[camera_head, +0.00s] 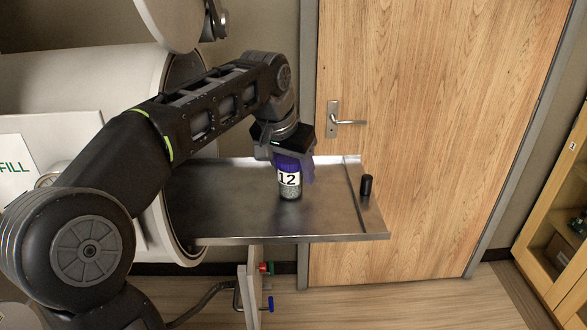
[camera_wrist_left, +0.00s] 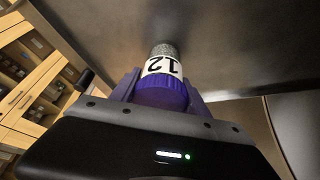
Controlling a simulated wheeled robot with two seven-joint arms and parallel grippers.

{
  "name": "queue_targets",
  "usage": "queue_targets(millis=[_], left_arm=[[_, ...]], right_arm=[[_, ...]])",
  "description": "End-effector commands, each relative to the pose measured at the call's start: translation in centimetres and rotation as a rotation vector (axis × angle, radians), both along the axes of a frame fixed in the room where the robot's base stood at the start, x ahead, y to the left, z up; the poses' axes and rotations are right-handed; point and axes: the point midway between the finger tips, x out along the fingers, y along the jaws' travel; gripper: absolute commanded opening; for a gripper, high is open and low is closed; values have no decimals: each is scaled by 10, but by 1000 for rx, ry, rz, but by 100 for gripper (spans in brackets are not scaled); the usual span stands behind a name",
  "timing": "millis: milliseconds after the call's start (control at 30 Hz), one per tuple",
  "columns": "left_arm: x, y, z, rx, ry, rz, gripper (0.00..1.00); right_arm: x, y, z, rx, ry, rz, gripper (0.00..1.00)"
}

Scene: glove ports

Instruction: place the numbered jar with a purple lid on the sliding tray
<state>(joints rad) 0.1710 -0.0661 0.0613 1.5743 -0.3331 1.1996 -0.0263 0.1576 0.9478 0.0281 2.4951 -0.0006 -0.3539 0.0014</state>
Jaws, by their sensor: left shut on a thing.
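The jar (camera_head: 290,187) has a purple lid and a white label reading 12, with grey grainy contents below. It is upright at the middle of the metal sliding tray (camera_head: 225,205); I cannot tell whether its base touches the tray. My left gripper (camera_head: 291,165) is above the jar and shut on its lid. In the left wrist view, the jar (camera_wrist_left: 162,66) sits between the two purple-grey fingers of the left gripper (camera_wrist_left: 160,88), with the dark tray surface (camera_wrist_left: 240,45) beyond it. My right gripper is not in view.
A black knob (camera_head: 366,186) stands at the tray's right end, beside a raised rim. The tray extends from a round port (camera_head: 180,215) at the left. A wooden door (camera_head: 420,150) with a handle is behind. The tray around the jar is bare.

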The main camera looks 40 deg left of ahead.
Motion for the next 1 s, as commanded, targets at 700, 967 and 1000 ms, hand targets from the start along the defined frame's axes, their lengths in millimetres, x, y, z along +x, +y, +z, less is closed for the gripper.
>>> queue_targets(millis=[700,967,1000], left_arm=[[0,0,-2,0,0,0,75],[-1,0,4,0,-1,0,75],[-2,0,6,0,-1,0,75]], right_arm=[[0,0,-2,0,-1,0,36],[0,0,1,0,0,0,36],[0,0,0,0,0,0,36]])
